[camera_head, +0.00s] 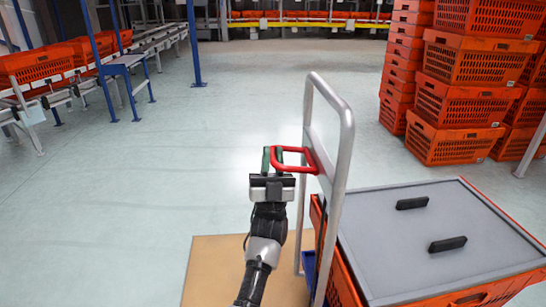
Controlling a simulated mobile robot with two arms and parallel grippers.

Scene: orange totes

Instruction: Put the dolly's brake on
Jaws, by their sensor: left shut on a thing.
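The dolly has an upright silver tube handle (343,140) at the middle right. A red loop-shaped brake lever (297,151) sticks out to the left from this handle, roughly level. My left gripper (271,160), with dark green fingers, is shut on the left end of the red lever. The fingers hide part of that end. A bit of the dolly's blue base (308,266) shows low behind the handle. My right gripper is out of view.
An orange tote (343,272) with a grey lid (395,232) and two black grips stands beside the handle. A tan board (212,270) lies on the floor. Stacked orange totes (455,105) stand at right, a roller conveyor (150,48) at left. Floor between is clear.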

